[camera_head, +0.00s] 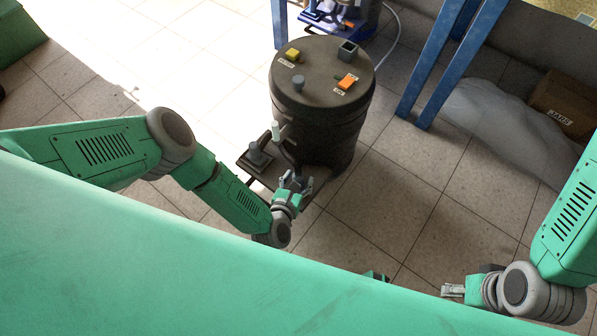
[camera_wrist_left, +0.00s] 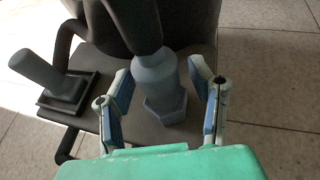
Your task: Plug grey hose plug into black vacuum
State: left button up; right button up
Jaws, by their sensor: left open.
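The black vacuum (camera_head: 322,110) is an upright drum on the tiled floor. Its lid carries a square grey socket (camera_head: 347,50), a yellow block, an orange block and a round grey knob. The grey hose plug (camera_wrist_left: 158,85) hangs at the end of a black hose (camera_wrist_left: 133,22) in the left wrist view. My left gripper (camera_wrist_left: 160,72) is open, with one finger on each side of the plug and visible gaps between. In the head view the left gripper (camera_head: 297,183) is low beside the drum's front. My right gripper (camera_head: 453,290) is far to the right, away from the vacuum.
A dark base plate (camera_wrist_left: 195,65) with a grey upright pedal (camera_wrist_left: 50,78) extends from the drum's foot. Blue posts (camera_head: 440,70) stand right of the drum. A grey sack (camera_head: 510,120) and a brown box (camera_head: 565,105) lie beyond.

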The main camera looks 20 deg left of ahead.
aim_at(299, 172)
pick_arm(q)
notch_tip(299, 172, up, 9)
jog(key=shift+r, duration=0.1)
dwell(0.3)
dwell(0.4)
